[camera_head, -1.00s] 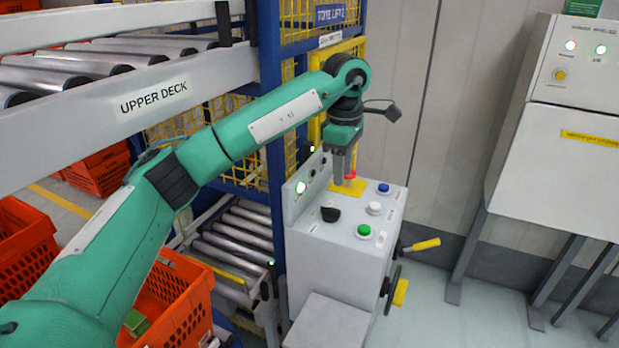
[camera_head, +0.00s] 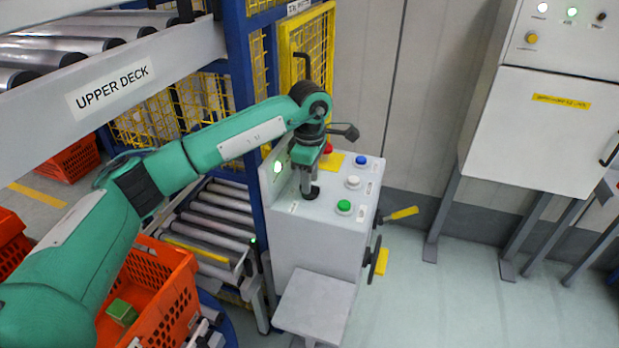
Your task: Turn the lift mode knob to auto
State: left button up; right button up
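The black lift mode knob (camera_head: 309,193) is on the sloped top of the grey control box (camera_head: 325,240), left of the green button (camera_head: 344,206). My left gripper (camera_head: 307,183) points straight down over the knob, with its fingertips at it. The fingers hide most of the knob, so its pointing direction and the finger gap cannot be made out. The mode labels by the knob are not readable. My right gripper is not in view.
A red button (camera_head: 328,148) on a yellow plate, a blue button (camera_head: 361,160) and a white button (camera_head: 353,182) are close by. A yellow-handled crank (camera_head: 403,213) is on the box's right side. An orange tote (camera_head: 178,300) holds a green block (camera_head: 122,312).

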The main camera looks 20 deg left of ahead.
pick_arm(q)
jog(key=shift+f, duration=0.8)
grip_shut()
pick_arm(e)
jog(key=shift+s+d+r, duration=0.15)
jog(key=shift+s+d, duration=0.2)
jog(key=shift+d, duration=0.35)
